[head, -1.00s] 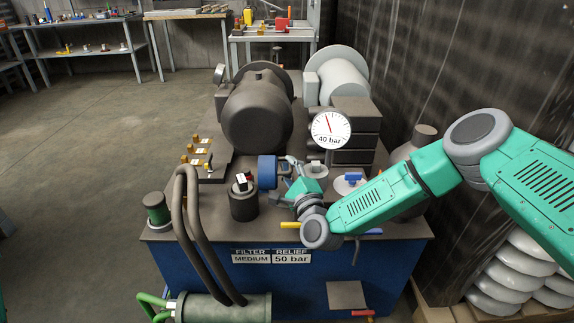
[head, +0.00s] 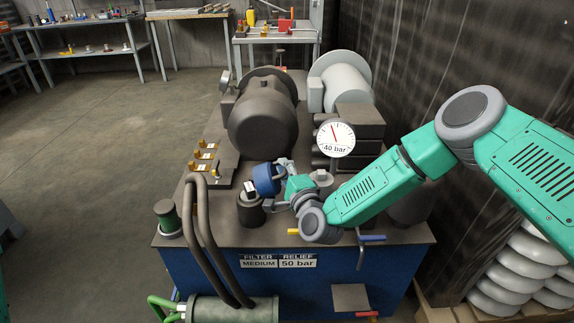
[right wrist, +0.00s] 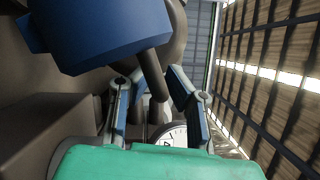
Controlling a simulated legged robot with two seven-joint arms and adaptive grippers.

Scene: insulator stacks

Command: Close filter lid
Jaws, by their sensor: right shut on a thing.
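The blue filter lid (head: 266,179) is in the middle of the head view, tilted at the upper right edge of the dark round filter housing (head: 250,212). The housing's top is still partly uncovered, with a small white and black part (head: 250,188) showing there. My right gripper (head: 283,181) is at the lid's right side. In the right wrist view the lid (right wrist: 100,32) fills the upper left, and a dark rod (right wrist: 153,76) from it runs between the fingers of my right gripper (right wrist: 150,88), shut on it. My left gripper is not in view.
A large dark motor (head: 263,118) is behind the lid. Curved dark pipes (head: 205,235) stand left of the housing. Small brass valves (head: 202,156) sit farther left.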

